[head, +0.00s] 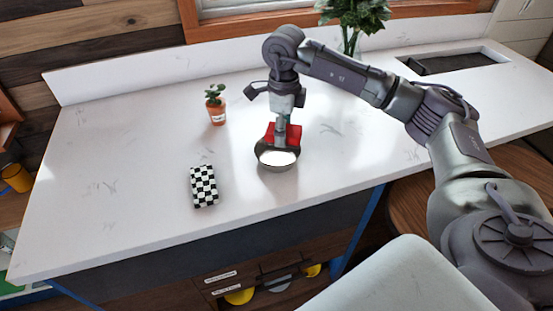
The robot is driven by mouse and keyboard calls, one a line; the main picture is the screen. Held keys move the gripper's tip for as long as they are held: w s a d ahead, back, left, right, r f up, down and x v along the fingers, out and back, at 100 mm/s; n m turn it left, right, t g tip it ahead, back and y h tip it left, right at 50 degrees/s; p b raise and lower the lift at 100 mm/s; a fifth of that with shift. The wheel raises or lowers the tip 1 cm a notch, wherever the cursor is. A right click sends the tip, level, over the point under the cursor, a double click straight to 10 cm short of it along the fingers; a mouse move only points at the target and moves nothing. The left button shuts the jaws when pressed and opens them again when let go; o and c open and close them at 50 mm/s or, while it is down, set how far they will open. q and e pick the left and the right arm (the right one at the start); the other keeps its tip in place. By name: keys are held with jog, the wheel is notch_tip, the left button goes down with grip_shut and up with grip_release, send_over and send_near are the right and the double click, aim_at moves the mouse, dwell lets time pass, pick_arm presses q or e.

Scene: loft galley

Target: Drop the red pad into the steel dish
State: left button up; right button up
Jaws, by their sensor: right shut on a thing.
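The steel dish (277,167) stands on the white counter near its front edge, round with a bright inside. My right gripper (281,124) points down over the back of the dish and is shut on the red pad (293,135). The red pad is at the dish's rear rim, partly hidden by the gripper. I cannot tell whether the pad touches the dish. My left gripper is not in view.
A black-and-white checkered block (204,186) lies left of the dish. A small potted plant (216,104) stands behind it. A leafy plant in a vase (354,20) and a sink (452,62) are at the back. The counter's left side is clear.

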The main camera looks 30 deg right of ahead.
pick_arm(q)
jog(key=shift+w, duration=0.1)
pick_arm(e)
jog(key=o, duration=1.2)
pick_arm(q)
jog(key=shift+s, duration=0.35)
pick_arm(e)
jog(key=shift+r, duration=0.1)
notch_tip(320, 180, up, 12)
